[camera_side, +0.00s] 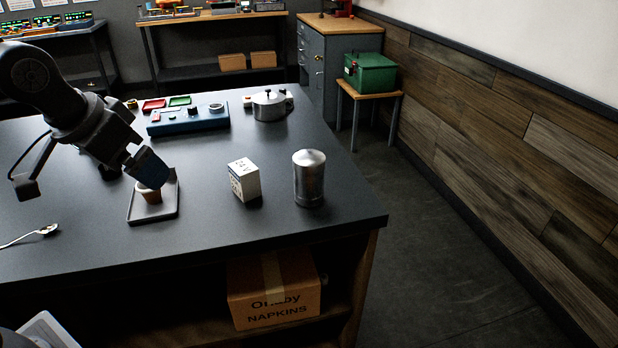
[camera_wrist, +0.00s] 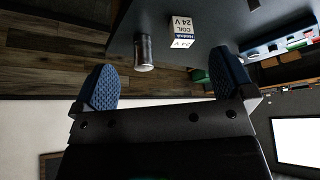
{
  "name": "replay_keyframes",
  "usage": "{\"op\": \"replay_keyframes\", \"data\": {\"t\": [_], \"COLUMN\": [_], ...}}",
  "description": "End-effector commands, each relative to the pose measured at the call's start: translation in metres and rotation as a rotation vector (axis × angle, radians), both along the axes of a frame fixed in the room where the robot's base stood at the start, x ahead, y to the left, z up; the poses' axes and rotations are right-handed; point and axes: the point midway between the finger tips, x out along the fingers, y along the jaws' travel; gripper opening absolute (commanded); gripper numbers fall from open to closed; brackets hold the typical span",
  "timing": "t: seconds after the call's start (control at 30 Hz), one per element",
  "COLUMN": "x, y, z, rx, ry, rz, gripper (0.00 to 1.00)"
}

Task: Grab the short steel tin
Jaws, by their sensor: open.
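An upright steel cylinder with a domed top (camera_side: 309,178) stands near the right edge of the dark table. It also shows in the wrist view (camera_wrist: 144,53), beyond the space between my fingers. A shorter, wider steel vessel (camera_side: 268,106) with a knobbed lid sits farther back on the table. My gripper (camera_side: 148,168) is over the small tray at the left, well apart from both steel things. In the wrist view its two blue-padded fingers (camera_wrist: 164,82) are spread wide with nothing between them.
A white coil box (camera_side: 244,180) stands just left of the cylinder. A small tan cup (camera_side: 150,195) sits on a grey tray (camera_side: 155,216) beneath my gripper. The front middle tabletop is clear.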

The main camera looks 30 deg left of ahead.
Motion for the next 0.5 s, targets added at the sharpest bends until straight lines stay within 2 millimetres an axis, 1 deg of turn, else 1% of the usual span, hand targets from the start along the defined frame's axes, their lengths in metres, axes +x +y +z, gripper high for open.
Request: {"op": "replay_keyframes", "data": {"t": [0.03,0.07,0.1,0.17,0.23,0.27,0.3,0.37,0.4,0.5], "x": [0.024,0.036,0.053,0.078,0.107,0.120,0.136,0.161,0.176,0.210], "y": [-0.006,-0.009,-0.013,-0.020,-0.030,-0.034,-0.041,-0.050,-0.057,-0.073], "z": [0.006,0.009,0.013,0.016,0.017,0.016,0.015,0.010,0.006,-0.007], "rx": [0.000,0.000,0.000,0.000,0.000,0.000,0.001,0.002,0.003,0.005], "ry": [0.012,0.015,0.020,0.029,0.036,0.039,0.044,0.051,0.056,0.064], "rz": [-0.009,-0.013,-0.017,-0.025,-0.032,-0.035,-0.042,-0.048,-0.052,-0.061], "gripper": [1.00,1.00,1.00,1.00,1.00,1.00,1.00,1.00,1.00,1.00]}}
